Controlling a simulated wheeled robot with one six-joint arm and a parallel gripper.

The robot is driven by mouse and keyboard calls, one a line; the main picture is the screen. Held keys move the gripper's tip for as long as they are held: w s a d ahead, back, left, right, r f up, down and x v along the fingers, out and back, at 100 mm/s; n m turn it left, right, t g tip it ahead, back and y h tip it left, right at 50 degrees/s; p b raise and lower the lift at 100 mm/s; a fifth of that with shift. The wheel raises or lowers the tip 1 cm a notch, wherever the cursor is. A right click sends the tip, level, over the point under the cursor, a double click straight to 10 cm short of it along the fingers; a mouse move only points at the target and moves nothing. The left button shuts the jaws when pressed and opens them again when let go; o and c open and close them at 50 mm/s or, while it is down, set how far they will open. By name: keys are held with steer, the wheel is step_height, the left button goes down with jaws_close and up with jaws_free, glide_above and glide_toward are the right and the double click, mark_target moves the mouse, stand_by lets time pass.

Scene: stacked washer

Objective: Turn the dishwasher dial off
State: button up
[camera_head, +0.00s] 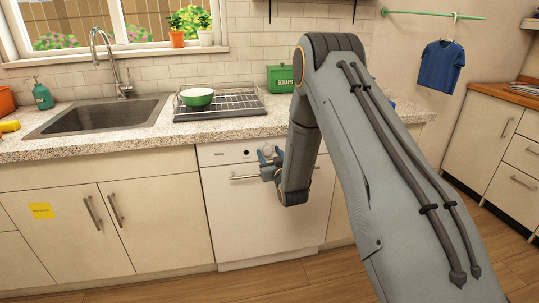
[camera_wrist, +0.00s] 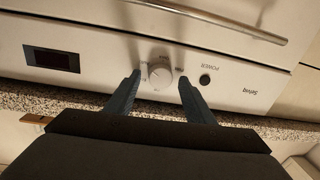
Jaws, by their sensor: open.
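The dishwasher (camera_head: 256,225) is a white front under the counter, with a bar handle across its upper part. In the wrist view its panel shows upside down, with a round silver dial (camera_wrist: 161,76), a dark display (camera_wrist: 52,60) and a black power button (camera_wrist: 205,79). My gripper (camera_wrist: 158,80) is open, with one finger on each side of the dial. I cannot tell whether the fingers touch it. In the head view my gripper (camera_head: 268,160) is at the dishwasher panel and the dial is hard to make out.
The dishwasher handle (camera_wrist: 210,20) runs close to the panel. The granite counter (camera_head: 150,138) overhangs it, with a dish rack (camera_head: 235,103), a green bowl (camera_head: 196,97) and a sink (camera_head: 95,117). Cabinets flank the dishwasher. The wooden floor (camera_head: 285,283) in front is clear.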

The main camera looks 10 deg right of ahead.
steer(key=shift+c, duration=0.5)
steer(key=c, duration=1)
